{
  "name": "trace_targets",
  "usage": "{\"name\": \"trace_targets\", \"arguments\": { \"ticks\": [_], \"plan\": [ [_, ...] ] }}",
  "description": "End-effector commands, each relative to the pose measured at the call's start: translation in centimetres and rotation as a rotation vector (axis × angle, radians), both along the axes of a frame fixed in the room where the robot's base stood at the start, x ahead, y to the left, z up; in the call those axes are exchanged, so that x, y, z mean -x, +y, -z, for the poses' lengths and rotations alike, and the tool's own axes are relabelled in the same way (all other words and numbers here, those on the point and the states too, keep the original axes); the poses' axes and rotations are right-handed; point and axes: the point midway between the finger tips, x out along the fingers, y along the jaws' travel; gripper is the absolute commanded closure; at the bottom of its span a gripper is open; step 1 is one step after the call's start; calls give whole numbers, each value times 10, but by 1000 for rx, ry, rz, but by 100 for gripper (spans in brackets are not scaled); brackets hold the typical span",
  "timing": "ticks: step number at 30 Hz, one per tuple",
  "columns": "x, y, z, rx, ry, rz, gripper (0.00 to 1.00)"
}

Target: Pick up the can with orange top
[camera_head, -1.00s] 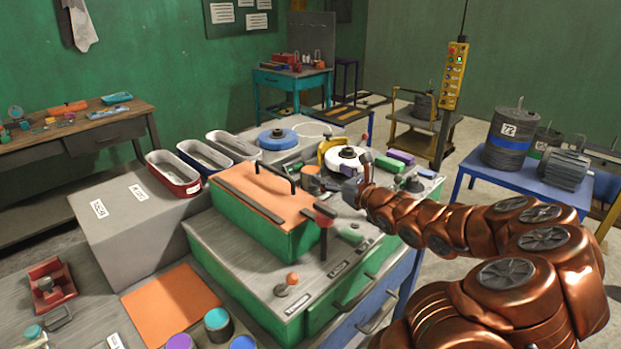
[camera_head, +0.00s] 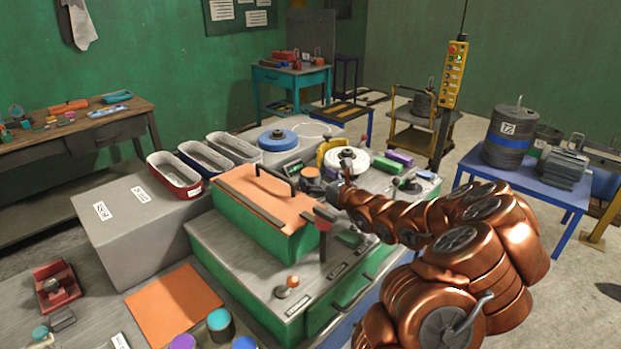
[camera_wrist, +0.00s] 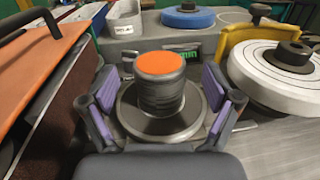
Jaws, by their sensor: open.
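The can with orange top (camera_wrist: 160,80) stands upright on a round dark grey base in the wrist view. It has a dark grey ribbed body and a flat orange lid. In the head view the can (camera_head: 310,174) shows beside the orange-lidded green box, near the white disc. My gripper (camera_wrist: 160,92) is open, with one purple-padded finger on each side of the can. I see gaps between both pads and the can. In the head view my gripper (camera_head: 334,194) is small and partly hidden by my copper arm.
The green box with an orange lid (camera_head: 265,190) is close on the left. A white disc (camera_wrist: 280,75) with a yellow bracket stands close on the right. A blue disc (camera_wrist: 188,18) and grey trays lie behind. A lever (camera_head: 323,225) stands in front of the box.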

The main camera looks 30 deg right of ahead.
Motion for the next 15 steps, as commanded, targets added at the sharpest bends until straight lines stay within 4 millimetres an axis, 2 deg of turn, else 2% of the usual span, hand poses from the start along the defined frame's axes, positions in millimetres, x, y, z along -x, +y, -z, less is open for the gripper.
{"name": "trace_targets", "arguments": {
  "ticks": [6, 14, 15],
  "plan": [
    [-16, 3, -2, 1, -1, -2, 11],
    [-16, 3, -1, 1, -1, -1, 11],
    [-16, 3, -1, 1, -1, -1, 15]
  ]
}}
